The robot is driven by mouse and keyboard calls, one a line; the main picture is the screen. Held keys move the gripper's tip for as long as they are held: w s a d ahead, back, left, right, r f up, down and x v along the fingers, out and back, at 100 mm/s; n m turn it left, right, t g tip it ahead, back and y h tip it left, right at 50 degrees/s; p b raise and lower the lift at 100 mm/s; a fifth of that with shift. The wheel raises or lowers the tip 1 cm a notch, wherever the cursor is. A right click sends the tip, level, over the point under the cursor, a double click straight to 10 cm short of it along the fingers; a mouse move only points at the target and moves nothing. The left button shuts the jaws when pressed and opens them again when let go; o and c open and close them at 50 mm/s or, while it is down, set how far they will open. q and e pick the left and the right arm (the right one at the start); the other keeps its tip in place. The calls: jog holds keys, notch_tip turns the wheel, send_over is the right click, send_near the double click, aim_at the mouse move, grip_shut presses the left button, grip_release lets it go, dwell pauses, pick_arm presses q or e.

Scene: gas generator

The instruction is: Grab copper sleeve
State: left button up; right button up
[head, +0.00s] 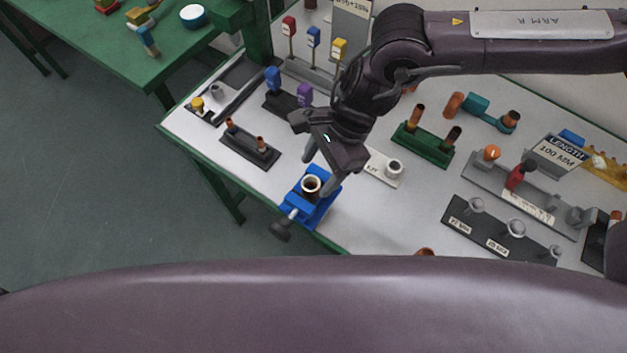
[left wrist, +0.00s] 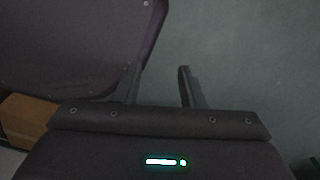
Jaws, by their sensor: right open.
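A blue vise (head: 320,205) at the table's front edge holds an upright round piece (head: 311,185) with a pale rim and dark bore. My right gripper (head: 318,174) points down over the vise, its open fingers around or just above this piece; contact cannot be told. I cannot tell which piece is the task's copper sleeve. My left gripper (left wrist: 161,88) shows in the left wrist view with its fingers apart and nothing between them.
A green holder (head: 425,143) with brown-topped pieces stands right of my right gripper. A white plate with a grey ring (head: 393,167) lies nearer. A dark labelled rack (head: 498,232) is at right. A copper-coloured piece (head: 425,252) shows at the front edge. Floor is free at left.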

aim_at(313, 187)
jog(key=f, duration=0.1)
jog(key=a+f+p, duration=0.1)
jog(key=f, duration=0.1)
jog(key=shift+w+f, duration=0.15)
jog(key=shift+f, duration=0.15)
jog(key=shift+f+p, duration=0.35)
jog(key=shift+f, duration=0.05)
jog(key=shift+a+f, duration=0.2)
jog(key=c, duration=0.6)
pick_arm(q)
jog(key=shift+w+d+r, duration=0.15)
jog(key=shift+w+r, duration=0.1)
jog(key=shift+r, duration=0.3)
jog(key=shift+w+d+r, duration=0.1)
jog(key=shift+w+r, duration=0.15)
jog(key=shift+r, duration=0.25)
pick_arm(e)
jog(key=c, duration=0.5)
